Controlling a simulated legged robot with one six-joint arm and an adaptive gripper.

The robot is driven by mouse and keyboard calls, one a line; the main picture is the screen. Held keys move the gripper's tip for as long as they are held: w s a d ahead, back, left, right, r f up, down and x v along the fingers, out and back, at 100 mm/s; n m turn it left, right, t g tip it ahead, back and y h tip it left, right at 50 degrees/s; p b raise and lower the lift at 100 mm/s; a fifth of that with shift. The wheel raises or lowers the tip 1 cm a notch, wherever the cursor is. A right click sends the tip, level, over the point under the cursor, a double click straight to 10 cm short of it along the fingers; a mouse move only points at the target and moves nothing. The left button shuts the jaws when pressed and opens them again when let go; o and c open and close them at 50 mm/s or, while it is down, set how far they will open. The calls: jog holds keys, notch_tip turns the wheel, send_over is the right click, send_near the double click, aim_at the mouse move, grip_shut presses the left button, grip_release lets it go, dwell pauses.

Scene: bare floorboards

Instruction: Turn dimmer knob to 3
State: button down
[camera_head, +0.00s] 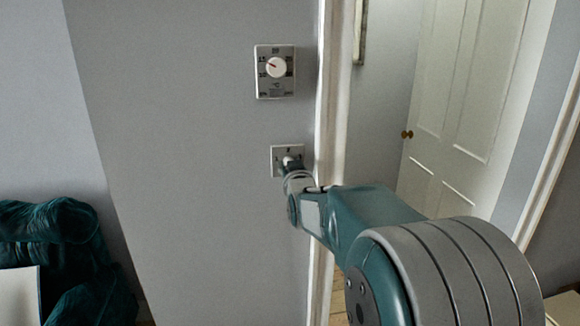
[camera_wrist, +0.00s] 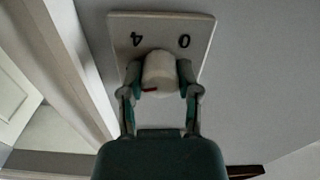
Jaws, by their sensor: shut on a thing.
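The dimmer is a small square white plate (camera_head: 277,152) on the grey wall, mostly behind my gripper in the head view. In the wrist view its plate (camera_wrist: 160,24) shows a "4" and a "0", both upside down. The white round knob (camera_wrist: 159,69) stands out from the plate, with a red mark at its lower left edge in that view. My gripper (camera_wrist: 160,80) has one finger on each side of the knob and is shut on it; the gripper also shows in the head view (camera_head: 294,170). The other numbers are hidden.
A larger white dial plate (camera_head: 275,89) with a round dial is on the wall above the dimmer. A white door frame (camera_head: 328,100) stands close to the right, with a white door (camera_head: 465,100) beyond. A dark teal armchair (camera_head: 65,250) is at lower left.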

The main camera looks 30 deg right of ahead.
jog(key=shift+n, duration=0.4)
jog(key=shift+c, duration=1.6)
grip_release()
jog(key=shift+a, duration=0.1)
jog(key=v, duration=1.2)
jog(key=shift+a, duration=0.1)
